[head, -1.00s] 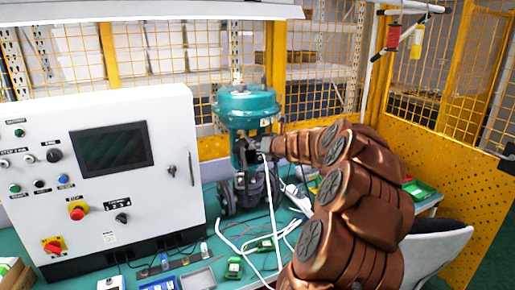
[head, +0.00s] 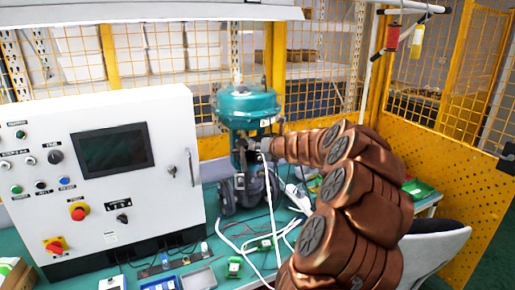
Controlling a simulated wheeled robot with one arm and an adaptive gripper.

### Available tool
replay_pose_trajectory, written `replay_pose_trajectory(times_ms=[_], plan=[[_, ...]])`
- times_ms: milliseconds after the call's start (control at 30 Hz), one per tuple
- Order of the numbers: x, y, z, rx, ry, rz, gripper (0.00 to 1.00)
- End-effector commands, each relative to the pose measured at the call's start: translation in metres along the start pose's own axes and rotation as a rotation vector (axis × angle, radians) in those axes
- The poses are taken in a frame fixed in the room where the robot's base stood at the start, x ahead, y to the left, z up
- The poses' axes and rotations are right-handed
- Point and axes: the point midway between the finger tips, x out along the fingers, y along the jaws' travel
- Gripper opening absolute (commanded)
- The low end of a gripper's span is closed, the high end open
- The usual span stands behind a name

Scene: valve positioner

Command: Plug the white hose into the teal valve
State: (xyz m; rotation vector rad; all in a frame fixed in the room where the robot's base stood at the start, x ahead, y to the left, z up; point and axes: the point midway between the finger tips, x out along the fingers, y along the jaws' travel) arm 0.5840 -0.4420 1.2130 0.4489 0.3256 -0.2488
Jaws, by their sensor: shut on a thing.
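The teal valve (head: 247,106) stands upright on the bench behind the control cabinet's right edge, with a dark grey body (head: 240,188) below its round teal top. My copper-coloured arm reaches in from the lower right. My gripper (head: 256,146) is small in the head view and sits at the valve's yoke, just below the teal top. It is shut on the white hose (head: 267,190), which hangs down from it to the bench. The hose's end is too small and too covered to tell whether it touches the valve's port.
A white control cabinet (head: 110,215) with a dark screen stands at the left, close to the valve. Trays and small green parts (head: 234,267) lie on the teal bench at the front. A grey chair (head: 435,250) and yellow fence (head: 450,170) are at the right.

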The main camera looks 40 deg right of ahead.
Motion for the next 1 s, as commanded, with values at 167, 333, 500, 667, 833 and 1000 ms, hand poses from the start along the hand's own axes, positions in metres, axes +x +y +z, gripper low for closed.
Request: replay_pose_trajectory(times_ms=[167, 333, 500, 667, 833, 1000], plan=[[0.002, 0.0006, 0.0014, 0.0, 0.0, 0.001, 0.0], [0.0039, 0.0008, 0.0024, -0.001, 0.0, 0.001, 0.0], [0.0058, 0.0007, 0.0032, -0.001, 0.0, 0.001, 0.0], [0.0075, 0.0005, 0.004, -0.001, 0.0, 0.001, 0.0], [0.0081, 0.0002, 0.0039, -0.001, -0.001, 0.001, 0.3], [0.0081, 0.0002, 0.0037, 0.0, 0.0, 0.001, 0.48]])
